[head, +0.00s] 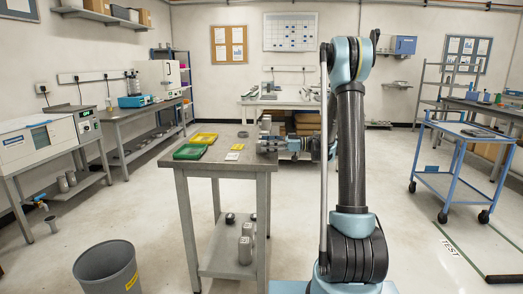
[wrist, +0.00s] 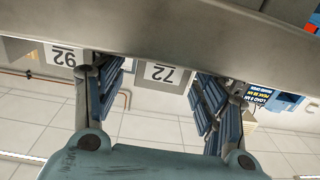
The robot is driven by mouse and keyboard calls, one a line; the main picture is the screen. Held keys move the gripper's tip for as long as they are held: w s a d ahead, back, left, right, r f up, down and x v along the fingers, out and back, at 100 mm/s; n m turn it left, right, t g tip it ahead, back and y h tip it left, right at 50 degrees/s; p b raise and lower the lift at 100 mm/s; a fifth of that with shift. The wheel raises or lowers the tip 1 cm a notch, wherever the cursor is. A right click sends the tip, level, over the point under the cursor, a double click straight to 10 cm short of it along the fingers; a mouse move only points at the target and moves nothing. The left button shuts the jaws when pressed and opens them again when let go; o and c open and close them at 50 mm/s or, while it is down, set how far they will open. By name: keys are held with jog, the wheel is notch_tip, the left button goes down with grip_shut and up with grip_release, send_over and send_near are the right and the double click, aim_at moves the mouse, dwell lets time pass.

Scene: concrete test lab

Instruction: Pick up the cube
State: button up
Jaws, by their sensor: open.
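In the wrist view, which appears upside down, a grey block with a number label (wrist: 163,73) shows between my fingers, further off; it looks like the cube. A second numbered grey block (wrist: 60,52) shows to its left, partly behind a finger. My gripper (wrist: 155,95) is open, with a finger on each side and nothing held. In the head view my gripper (head: 268,146) is low at the right edge of the grey table (head: 222,164). A small grey block (head: 266,124) stands just behind it. Contact cannot be told.
A green tray (head: 190,152), a yellow tray (head: 204,139), a yellow item (head: 237,147) and a white card (head: 232,156) lie on the table. Metal weights (head: 245,249) stand on its lower shelf. A grey bin (head: 107,272) stands at front left, a blue cart (head: 459,158) at right.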

jog(key=shift+a, duration=1.25)
jog(key=c, duration=1.4)
jog(key=shift+o, duration=0.2)
jog(key=shift+r, duration=0.15)
